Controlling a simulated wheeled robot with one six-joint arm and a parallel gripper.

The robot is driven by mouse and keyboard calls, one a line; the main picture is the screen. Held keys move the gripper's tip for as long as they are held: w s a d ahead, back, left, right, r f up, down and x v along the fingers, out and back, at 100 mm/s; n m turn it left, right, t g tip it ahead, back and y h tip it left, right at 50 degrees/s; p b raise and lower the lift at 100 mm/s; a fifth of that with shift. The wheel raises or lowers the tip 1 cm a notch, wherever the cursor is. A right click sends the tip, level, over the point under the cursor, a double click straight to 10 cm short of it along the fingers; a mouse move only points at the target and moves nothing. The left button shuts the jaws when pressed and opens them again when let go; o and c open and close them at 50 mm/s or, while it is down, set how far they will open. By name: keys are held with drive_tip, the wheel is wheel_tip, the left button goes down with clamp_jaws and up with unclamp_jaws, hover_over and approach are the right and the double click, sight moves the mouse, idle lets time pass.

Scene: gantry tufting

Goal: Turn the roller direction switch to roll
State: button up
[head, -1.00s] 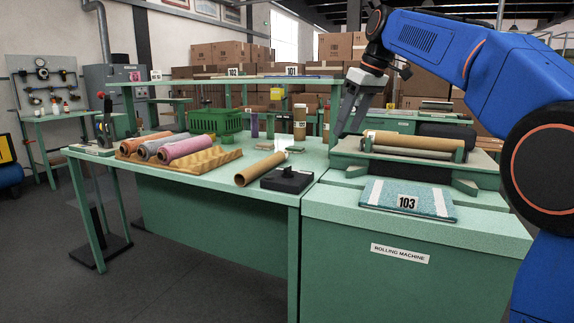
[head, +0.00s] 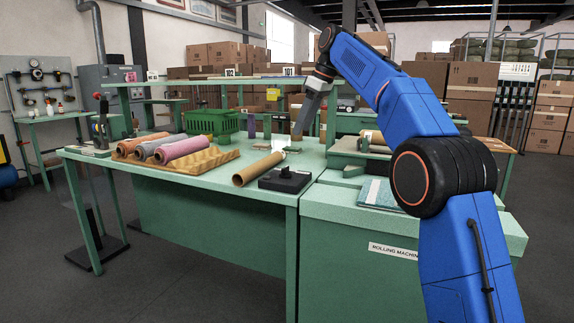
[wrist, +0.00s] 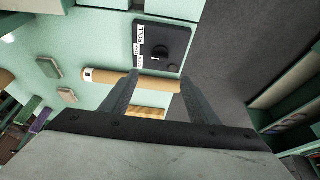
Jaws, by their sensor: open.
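The roller direction switch is a black box with a dark knob (wrist: 158,57) and white labels, one reading ROLL, in the wrist view. In the head view the switch box (head: 286,180) sits on the green table's front right corner. My gripper (wrist: 158,82) is open in the wrist view, its two fingers apart and pointing towards the box, with nothing clearly held. In the head view my gripper (head: 300,130) is above the table, behind and above the switch box.
A cardboard tube (head: 259,169) lies just left of the switch box. Three rolls (head: 184,149) rest on an egg-crate tray (head: 210,160) further left. A green basket (head: 212,123) stands behind. The rolling machine (head: 345,215) is at right, partly hidden by my arm.

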sight(286, 167)
drive_tip(key=x, duration=1.5)
drive_tip(key=shift+f, duration=0.1)
drive_tip(key=c, duration=1.1)
